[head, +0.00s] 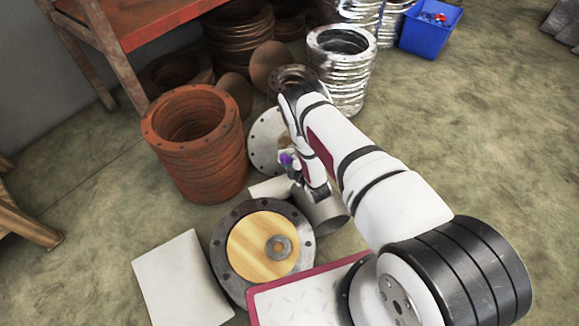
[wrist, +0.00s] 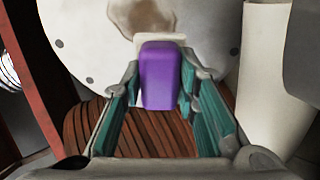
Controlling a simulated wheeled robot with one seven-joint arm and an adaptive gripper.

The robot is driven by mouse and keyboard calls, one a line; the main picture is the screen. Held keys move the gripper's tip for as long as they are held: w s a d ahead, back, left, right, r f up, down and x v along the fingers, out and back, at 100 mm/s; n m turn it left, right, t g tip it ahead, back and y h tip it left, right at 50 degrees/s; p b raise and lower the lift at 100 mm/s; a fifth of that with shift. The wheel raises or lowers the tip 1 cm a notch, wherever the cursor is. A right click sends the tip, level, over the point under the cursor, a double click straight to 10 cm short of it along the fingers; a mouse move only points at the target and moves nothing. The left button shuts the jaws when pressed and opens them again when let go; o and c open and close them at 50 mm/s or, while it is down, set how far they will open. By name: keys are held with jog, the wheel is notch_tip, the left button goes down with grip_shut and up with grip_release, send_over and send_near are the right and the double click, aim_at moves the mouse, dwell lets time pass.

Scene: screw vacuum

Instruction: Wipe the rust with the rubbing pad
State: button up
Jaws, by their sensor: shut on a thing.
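The rubbing pad, a purple block (wrist: 159,80) with a pale base, is held between the teal fingers of my gripper (wrist: 160,88). In the head view a bit of its purple (head: 286,158) shows at my gripper (head: 295,170), partly hidden by the arm. The rust is a brown patch (wrist: 143,14) on a pale round plate with bolt holes (wrist: 85,40). That plate (head: 262,142) leans near the orange-brown rings in the head view. In the wrist view the pad's pale base overlaps the patch's lower edge; I cannot tell whether they touch.
A stack of rusty rings (head: 195,150) stands left of the plate, and shiny rings (head: 345,75) stand behind. A grey cylinder (head: 325,212) lies below my gripper. A flange with a wooden disc (head: 258,245) and a white sheet (head: 180,280) lie in front.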

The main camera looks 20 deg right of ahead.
jog(key=shift+f, duration=0.4)
jog(key=b+x, duration=0.3)
jog(key=x, duration=0.1)
jog(key=shift+b+x, duration=0.6)
jog(key=shift+x, duration=0.2)
jog(key=shift+r, duration=0.1)
jog(key=shift+x, duration=1)
